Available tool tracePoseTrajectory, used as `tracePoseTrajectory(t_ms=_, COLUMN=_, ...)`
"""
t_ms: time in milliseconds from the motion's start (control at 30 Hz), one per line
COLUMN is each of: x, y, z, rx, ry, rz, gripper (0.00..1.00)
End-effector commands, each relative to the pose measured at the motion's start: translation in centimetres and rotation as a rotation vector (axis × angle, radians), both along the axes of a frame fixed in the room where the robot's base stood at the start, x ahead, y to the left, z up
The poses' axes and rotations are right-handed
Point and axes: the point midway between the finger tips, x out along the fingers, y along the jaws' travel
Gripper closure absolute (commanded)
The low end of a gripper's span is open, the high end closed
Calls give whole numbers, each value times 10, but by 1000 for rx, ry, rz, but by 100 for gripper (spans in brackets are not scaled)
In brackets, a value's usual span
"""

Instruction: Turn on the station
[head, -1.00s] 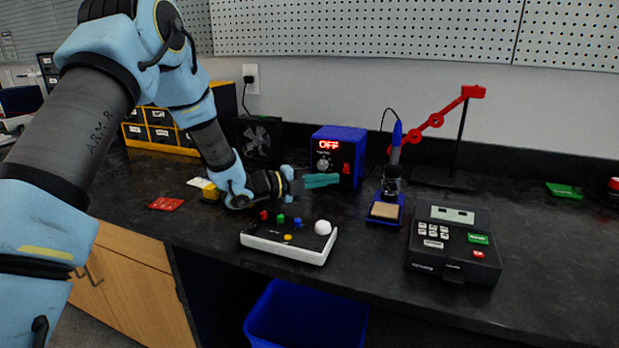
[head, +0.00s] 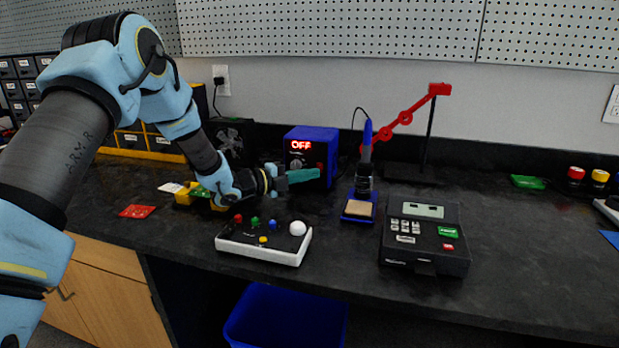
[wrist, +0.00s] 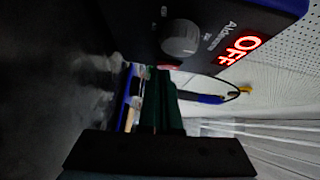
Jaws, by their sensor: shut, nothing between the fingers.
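The soldering station (head: 311,152) is a blue and black box at the back of the bench. Its red display reads OFF (head: 301,145). In the wrist view the station front shows the OFF display (wrist: 240,50) and a round grey knob (wrist: 180,38). A red switch (wrist: 168,67) shows only in part there, just past the fingertips. My gripper (head: 318,175) is shut and empty, its teal fingers pointing right in front of the station's lower front. In the wrist view the fingers (wrist: 160,85) reach up close to the red switch; I cannot tell whether they touch it.
The soldering iron in its stand (head: 360,205) is just right of the station. A white-edged controller box (head: 263,246) lies in front of my gripper. A black keypad device (head: 424,240) is at the right, with a red jointed arm (head: 405,125) behind.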

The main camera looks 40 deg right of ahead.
Motion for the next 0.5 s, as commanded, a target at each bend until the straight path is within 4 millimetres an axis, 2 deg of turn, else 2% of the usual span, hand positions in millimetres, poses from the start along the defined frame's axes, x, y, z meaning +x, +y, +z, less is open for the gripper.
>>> tracePoseTrajectory(t_ms=100, x=2, y=-3, z=-9, rx=-26, ry=-17, rz=0, gripper=100)
tracePoseTrajectory(t_ms=167, x=2, y=-3, z=-2, rx=-27, ry=-17, rz=0, gripper=100)
tracePoseTrajectory(t_ms=333, x=2, y=-2, z=-1, rx=-26, ry=-16, rz=1, gripper=100)
tracePoseTrajectory(t_ms=500, x=6, y=13, z=-2, rx=-25, ry=-17, rz=2, gripper=100)
